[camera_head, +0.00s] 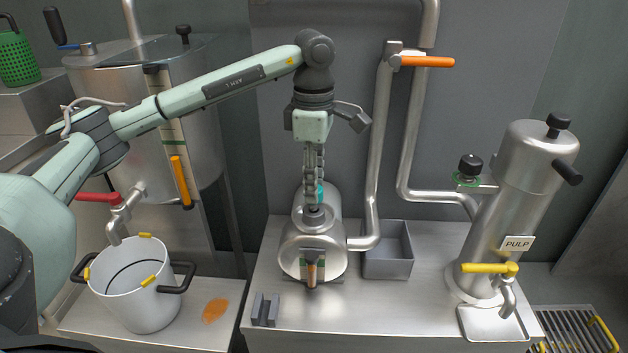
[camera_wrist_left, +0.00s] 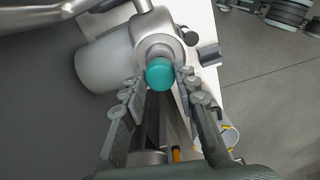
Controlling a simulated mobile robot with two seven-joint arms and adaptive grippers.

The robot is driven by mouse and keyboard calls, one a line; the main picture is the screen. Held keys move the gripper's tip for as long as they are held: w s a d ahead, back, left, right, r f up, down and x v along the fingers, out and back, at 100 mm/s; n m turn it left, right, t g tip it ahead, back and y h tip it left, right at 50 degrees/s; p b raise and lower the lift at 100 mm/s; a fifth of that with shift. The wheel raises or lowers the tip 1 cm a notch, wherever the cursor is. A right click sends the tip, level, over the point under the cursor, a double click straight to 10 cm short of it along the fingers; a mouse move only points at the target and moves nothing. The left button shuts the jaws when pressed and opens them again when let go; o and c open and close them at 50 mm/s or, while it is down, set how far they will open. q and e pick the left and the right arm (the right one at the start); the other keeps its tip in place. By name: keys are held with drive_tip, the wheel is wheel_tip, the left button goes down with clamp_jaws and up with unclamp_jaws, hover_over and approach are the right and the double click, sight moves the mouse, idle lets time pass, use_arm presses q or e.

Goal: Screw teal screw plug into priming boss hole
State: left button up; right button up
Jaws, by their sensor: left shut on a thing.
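The teal screw plug (camera_head: 320,194) is between the fingers of my left gripper (camera_head: 313,186), which points straight down above the steel pump body (camera_head: 300,246). In the left wrist view, the round teal head of the plug (camera_wrist_left: 160,73) sits between the two fingertips of the left gripper (camera_wrist_left: 161,84), which is shut on it. The priming boss (camera_head: 314,215) is directly below the fingertips on top of the pump. In the wrist view the plug head lines up with the boss ring (camera_wrist_left: 158,45) and covers the hole, so its seating depth cannot be told. My right gripper is not in view.
A steel pipe (camera_head: 376,165) rises close to the right of the gripper, with an orange-handled valve (camera_head: 427,62). A grey open bin (camera_head: 400,266) stands right of the pump. A small grey bracket (camera_head: 265,311) lies at the front left of the bench.

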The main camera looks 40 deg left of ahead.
use_arm(q)
drive_tip(key=shift+f+b, duration=0.5)
drive_tip(key=shift+f, duration=0.3)
drive_tip(key=o, duration=1.2)
drive_tip(key=shift+r, duration=0.1)
wheel_tip(320, 180, up, 12)
